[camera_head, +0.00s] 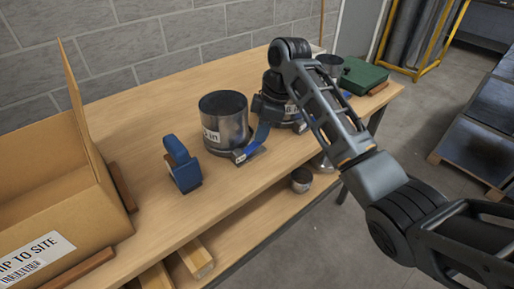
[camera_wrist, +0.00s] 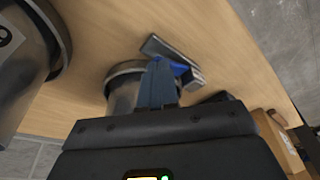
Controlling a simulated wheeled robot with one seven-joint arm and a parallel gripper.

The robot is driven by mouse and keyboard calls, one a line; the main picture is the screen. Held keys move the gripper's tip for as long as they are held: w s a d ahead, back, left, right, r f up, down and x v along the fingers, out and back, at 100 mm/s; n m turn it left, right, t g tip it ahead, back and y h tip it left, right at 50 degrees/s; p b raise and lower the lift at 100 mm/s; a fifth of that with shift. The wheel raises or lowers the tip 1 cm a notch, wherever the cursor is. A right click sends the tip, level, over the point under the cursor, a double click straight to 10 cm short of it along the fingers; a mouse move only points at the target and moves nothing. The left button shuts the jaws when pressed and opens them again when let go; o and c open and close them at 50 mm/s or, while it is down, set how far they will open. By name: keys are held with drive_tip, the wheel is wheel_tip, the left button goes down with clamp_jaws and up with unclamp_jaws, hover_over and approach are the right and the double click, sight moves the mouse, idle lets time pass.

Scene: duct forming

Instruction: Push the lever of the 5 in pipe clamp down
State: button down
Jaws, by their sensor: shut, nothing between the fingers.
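A dark metal pipe (camera_head: 225,113) with a partly readable "in" label stands upright on the workbench. A clamp lever (camera_head: 249,153), blue and grey, sticks out at its front right base. In the wrist view the lever (camera_wrist: 166,50) lies just beyond my fingertips, and the pipe (camera_wrist: 122,95) is partly behind my fingers. My gripper (camera_head: 263,134) is shut and empty, with its blue fingers pointing down close to the lever. The fingertips (camera_wrist: 160,68) overlap the lever's blue part in the wrist view; I cannot tell whether they touch.
Another labelled pipe (camera_head: 292,117) stands partly behind my arm, close to the gripper. An open cardboard box (camera_head: 40,205) fills the left end. A green case (camera_head: 361,75) is at the far right. The front edge is near the lever.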

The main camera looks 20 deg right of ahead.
drive_tip(key=shift+f, duration=0.15)
drive_tip(key=shift+f, duration=0.7)
drive_tip(key=shift+r, duration=0.1)
drive_tip(key=shift+s+d+r+p, duration=0.3)
drive_tip(key=shift+d+p, duration=0.2)
drive_tip(key=shift+d, duration=0.15)
drive_tip(key=shift+s+d+r+p, duration=0.2)
drive_tip(key=shift+d+r+p, duration=0.1)
drive_tip(key=shift+d+p, duration=0.25)
drive_tip(key=shift+d+f, duration=0.15)
drive_tip(key=shift+f, duration=0.05)
drive_tip(key=v, duration=0.7)
drive_tip(key=shift+r, duration=0.4)
drive_tip(key=shift+s+d, duration=0.1)
drive_tip(key=shift+s, duration=0.15)
